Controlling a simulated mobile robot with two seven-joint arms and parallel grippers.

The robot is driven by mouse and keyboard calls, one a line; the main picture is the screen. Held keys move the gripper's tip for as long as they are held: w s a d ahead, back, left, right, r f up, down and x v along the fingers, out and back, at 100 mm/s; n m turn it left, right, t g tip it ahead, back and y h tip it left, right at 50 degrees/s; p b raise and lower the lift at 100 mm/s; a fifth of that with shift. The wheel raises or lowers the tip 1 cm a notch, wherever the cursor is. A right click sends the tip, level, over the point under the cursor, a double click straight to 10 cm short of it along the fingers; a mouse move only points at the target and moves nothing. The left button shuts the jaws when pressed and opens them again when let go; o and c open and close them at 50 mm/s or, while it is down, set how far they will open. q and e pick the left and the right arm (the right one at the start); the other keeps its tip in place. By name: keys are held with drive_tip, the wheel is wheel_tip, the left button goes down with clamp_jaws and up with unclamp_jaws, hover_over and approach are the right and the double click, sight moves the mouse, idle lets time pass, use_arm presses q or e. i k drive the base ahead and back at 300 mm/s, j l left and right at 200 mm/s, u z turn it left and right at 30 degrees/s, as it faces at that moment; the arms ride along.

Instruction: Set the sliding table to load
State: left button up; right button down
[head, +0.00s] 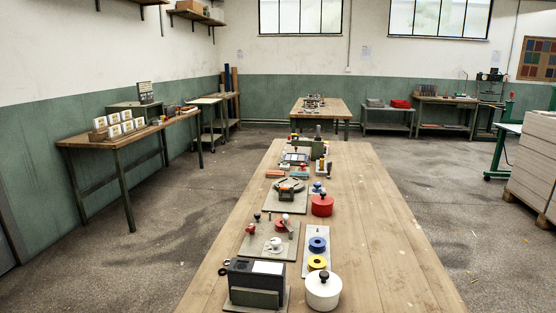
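I cannot tell for sure which thing is the sliding table; nothing in view clearly shows a slide or a load mark. A long wooden workbench (370,240) runs away from me with small fixtures in a row. A grey base plate with knobs (268,241) lies near the front, behind a dark box-shaped device (256,279). Neither of my grippers is in view.
A white pot (323,290), a red pot (322,205) and blue and yellow discs (317,245) stand on the workbench. Its right side is bare. A side table (90,141) with white boxes stands left. Another table (321,112) stands behind. Floor is open on both sides.

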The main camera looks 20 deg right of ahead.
sight(287, 161)
drive_tip(key=i+j+u, duration=0.4)
drive_tip(key=j, duration=0.2)
drive_tip(key=i+j+u, duration=0.8)
drive_tip(key=i, duration=0.2)
drive_tip(key=i+z, duration=0.4)
drive_tip(key=i+j+z, duration=0.15)
drive_tip(key=i+z, duration=0.2)
drive_tip(key=i, duration=0.15)
drive_tip(key=i+l+z, duration=0.1)
drive_tip(key=i+z, duration=0.7)
drive_tip(key=z, duration=0.2)
drive_tip(key=i+z, duration=0.5)
drive_tip(key=i, duration=0.6)
drive_tip(key=i+j+z, duration=0.1)
drive_tip(key=i, duration=1.05)
